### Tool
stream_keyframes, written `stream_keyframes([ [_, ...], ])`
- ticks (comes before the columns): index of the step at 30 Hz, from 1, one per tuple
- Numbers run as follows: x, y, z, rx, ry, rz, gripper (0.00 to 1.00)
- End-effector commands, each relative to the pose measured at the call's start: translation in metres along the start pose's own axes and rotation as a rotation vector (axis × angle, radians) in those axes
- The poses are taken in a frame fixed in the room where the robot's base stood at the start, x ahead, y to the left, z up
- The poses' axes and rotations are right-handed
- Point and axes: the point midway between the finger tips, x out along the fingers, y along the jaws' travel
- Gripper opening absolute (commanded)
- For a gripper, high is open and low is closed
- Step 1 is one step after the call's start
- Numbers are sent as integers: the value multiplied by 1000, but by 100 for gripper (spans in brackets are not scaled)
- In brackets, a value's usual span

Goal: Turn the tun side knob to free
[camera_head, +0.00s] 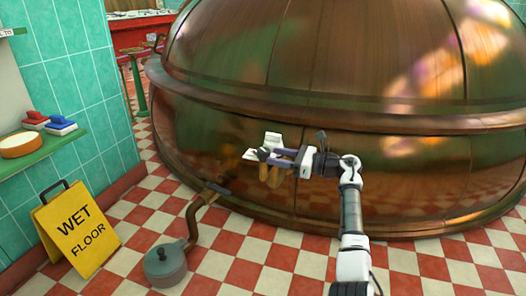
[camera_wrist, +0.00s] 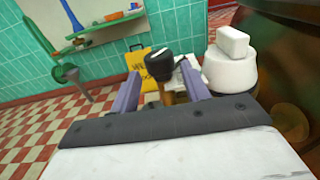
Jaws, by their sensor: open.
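The tun is the large copper vessel (camera_head: 400,150) filling the head view; its side also shows at the right of the wrist view (camera_wrist: 292,70). A black round knob (camera_wrist: 160,67) with a pale plate behind it sits by the tun's side. In the head view the knob (camera_head: 263,154) is small and dark beside the white plate (camera_head: 256,156). My gripper (camera_head: 270,158) is open, its two purple fingers apart. In the wrist view the knob appears between and just beyond the fingertips (camera_wrist: 160,88). I cannot tell whether they touch, or read the knob's setting.
A white round fitting (camera_wrist: 230,72) with a white block on top stands right of the fingers.

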Motion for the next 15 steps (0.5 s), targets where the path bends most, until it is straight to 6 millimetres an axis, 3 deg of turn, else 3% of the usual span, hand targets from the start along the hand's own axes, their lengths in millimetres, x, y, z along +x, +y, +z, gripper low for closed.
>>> stream_keyframes([
  [6,-45,0,1,1,1,-2,46],
  [15,-65,0,0,0,0,1,46],
])
